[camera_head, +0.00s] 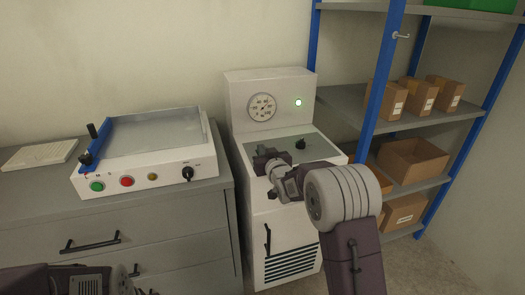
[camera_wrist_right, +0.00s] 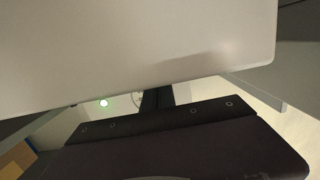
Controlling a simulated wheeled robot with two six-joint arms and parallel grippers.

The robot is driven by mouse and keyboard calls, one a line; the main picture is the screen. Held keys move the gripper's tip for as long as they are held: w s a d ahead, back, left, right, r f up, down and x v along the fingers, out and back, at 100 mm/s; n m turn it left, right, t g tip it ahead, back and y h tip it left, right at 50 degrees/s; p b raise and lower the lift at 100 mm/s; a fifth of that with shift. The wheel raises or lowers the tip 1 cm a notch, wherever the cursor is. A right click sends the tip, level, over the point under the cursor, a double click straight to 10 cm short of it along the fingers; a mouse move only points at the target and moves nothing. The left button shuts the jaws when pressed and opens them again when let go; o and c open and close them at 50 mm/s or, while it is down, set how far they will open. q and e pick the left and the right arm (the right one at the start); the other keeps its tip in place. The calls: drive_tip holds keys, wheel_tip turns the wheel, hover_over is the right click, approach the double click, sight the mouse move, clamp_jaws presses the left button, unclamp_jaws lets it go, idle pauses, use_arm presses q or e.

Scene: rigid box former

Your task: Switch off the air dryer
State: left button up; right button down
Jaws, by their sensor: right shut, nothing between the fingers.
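In the right wrist view the lit lamp (camera_wrist_right: 103,103) shows beyond a large pale surface; the knob is not seen there. Parts of my left arm show at the bottom left; its fingertips are out of view.
A white machine (camera_head: 145,180) with coloured buttons and a black knob stands on a grey drawer cabinet (camera_head: 120,225) to the left. A blue-posted shelf (camera_head: 385,80) with cardboard boxes (camera_head: 412,160) stands close on the right. The black door handle (camera_head: 267,240) sticks out in front.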

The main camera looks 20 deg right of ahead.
drive_tip(key=shift+r+p, duration=0.2)
drive_tip(key=shift+p, duration=0.35)
drive_tip(key=shift+f, duration=0.3)
drive_tip(key=r+p, duration=0.2)
drive_tip(key=r, duration=0.1)
drive_tip(key=r+p, duration=0.1)
drive_tip(key=r, duration=0.1)
drive_tip(key=shift+w+r+p, duration=0.15)
drive_tip(key=shift+w+p, duration=0.2)
drive_tip(key=shift+p, duration=0.05)
drive_tip(key=shift+s+d+b, duration=0.1)
drive_tip(key=shift+s+b, duration=0.25)
drive_tip(key=shift+s, duration=0.7)
drive_tip(key=s+r, duration=0.2)
drive_tip(key=s, duration=0.5)
drive_tip(key=shift+s+r+p, duration=0.15)
drive_tip(key=shift+s+p, duration=0.05)
drive_tip(key=shift+p, duration=0.25)
